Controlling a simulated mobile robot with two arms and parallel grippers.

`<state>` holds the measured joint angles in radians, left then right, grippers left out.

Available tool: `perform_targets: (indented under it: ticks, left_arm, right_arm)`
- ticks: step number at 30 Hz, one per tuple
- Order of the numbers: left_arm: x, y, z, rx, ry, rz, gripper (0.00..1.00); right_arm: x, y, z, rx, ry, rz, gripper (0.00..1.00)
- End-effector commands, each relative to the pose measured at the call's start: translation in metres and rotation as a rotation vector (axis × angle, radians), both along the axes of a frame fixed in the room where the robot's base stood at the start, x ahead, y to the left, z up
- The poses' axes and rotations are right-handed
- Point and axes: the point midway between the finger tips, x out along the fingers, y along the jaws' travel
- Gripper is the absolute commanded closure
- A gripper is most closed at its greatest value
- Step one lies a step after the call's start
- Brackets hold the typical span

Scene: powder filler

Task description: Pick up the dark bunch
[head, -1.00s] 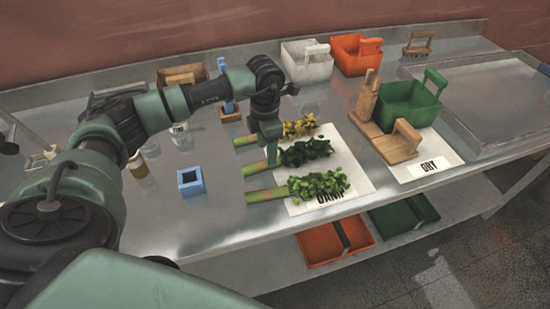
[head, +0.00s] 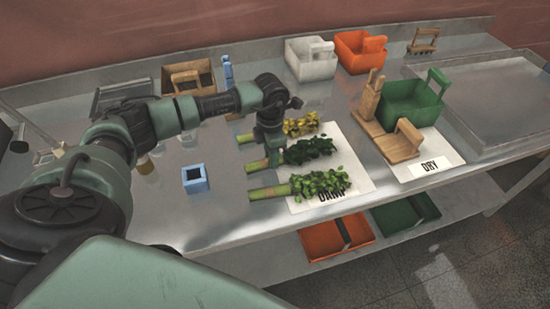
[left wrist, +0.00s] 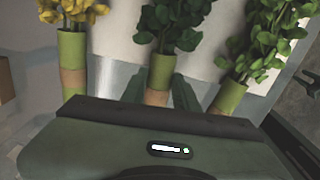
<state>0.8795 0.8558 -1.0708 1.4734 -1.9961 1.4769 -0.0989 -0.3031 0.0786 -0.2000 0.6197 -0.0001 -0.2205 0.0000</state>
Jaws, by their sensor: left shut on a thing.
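The dark bunch (head: 309,150) has dark green leaves and a thick pale green stem, and lies between two other bunches on the white mat marked DAMP (head: 352,175). It also shows in the left wrist view (left wrist: 172,25), with a tan band on its stem. My left gripper (head: 272,157) is shut on the stem of the dark bunch, the fingers on either side of the banded part. The bunch is at or close to mat level; I cannot tell whether it is lifted.
A yellow bunch (head: 300,127) lies just behind, and a lighter green bunch (head: 318,184) just in front. A blue square holder (head: 195,180) stands to the left. A wooden stand (head: 398,146) and green crate (head: 412,103) stand right, by the DRY mat (head: 440,157).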

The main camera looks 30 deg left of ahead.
Motion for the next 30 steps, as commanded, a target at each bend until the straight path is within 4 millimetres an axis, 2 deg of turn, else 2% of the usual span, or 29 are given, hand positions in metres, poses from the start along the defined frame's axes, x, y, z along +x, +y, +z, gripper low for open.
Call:
perform_targets:
  ticks: [5,11,14,24,30]
  left_arm:
    - [0.001,0.000,0.005,0.000,-0.001,0.001,1.00]
    - [0.001,0.001,0.030,0.000,-0.005,0.000,1.00]
    - [0.002,0.000,0.053,-0.001,-0.008,-0.001,1.00]
    - [0.001,0.000,0.150,0.000,-0.007,0.000,1.00]
    - [0.001,0.000,0.186,-0.001,-0.003,0.000,1.00]
  right_arm:
    - [0.000,0.000,-0.002,0.000,0.000,0.000,0.64]
    - [0.000,0.000,-0.011,0.000,0.000,0.000,0.64]
    - [0.001,0.000,-0.019,0.000,-0.001,0.000,0.64]
    - [0.003,0.000,-0.044,0.000,-0.003,0.000,0.64]
    - [0.003,-0.001,-0.050,-0.001,-0.004,0.000,0.64]
